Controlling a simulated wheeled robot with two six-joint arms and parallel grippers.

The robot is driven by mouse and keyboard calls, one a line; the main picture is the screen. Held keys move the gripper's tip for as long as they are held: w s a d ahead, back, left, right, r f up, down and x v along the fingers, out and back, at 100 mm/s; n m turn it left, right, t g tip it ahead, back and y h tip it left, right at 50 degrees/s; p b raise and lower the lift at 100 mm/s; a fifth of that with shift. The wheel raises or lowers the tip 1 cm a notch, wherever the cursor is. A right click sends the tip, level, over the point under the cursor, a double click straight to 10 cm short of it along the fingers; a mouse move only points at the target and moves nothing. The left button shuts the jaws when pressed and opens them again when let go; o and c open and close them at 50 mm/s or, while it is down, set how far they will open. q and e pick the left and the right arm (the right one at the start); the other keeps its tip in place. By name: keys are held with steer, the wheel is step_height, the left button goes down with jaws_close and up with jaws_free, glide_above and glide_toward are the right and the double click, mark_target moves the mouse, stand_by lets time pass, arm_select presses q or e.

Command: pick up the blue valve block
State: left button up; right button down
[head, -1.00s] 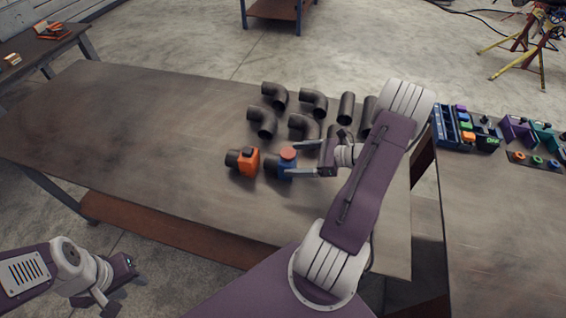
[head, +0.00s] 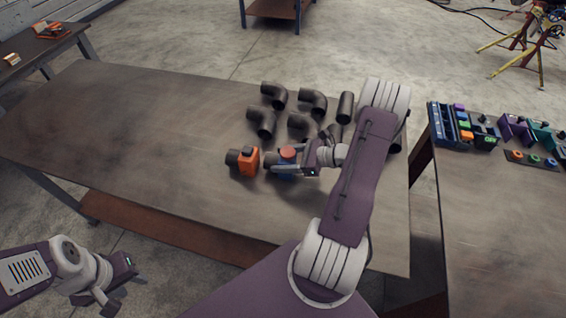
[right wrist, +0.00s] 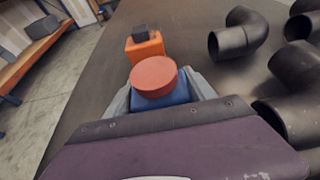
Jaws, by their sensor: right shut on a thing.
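The blue valve block (head: 286,163), with a round red cap on top, stands on the long table, partly hidden by my right gripper (head: 287,164). The right gripper is shut on the block, one finger on each side. In the right wrist view the block (right wrist: 178,94) shows between the fingers with its red cap facing up. I cannot tell whether it is clear of the table. My left gripper (head: 108,290) is at the lower left, away from the table's parts; its opening is unclear.
An orange valve block (head: 248,161) stands close left of the blue one. Several dark pipe elbows (head: 312,101) and straight pipes (head: 345,107) lie behind. The long table's left half (head: 110,130) is clear. A side table (head: 500,220) at right holds coloured parts.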

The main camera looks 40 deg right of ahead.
steer(key=shift+r, duration=0.2)
step_height(320, 180, up, 10)
steer(key=shift+f, duration=0.1)
stand_by(0.3)
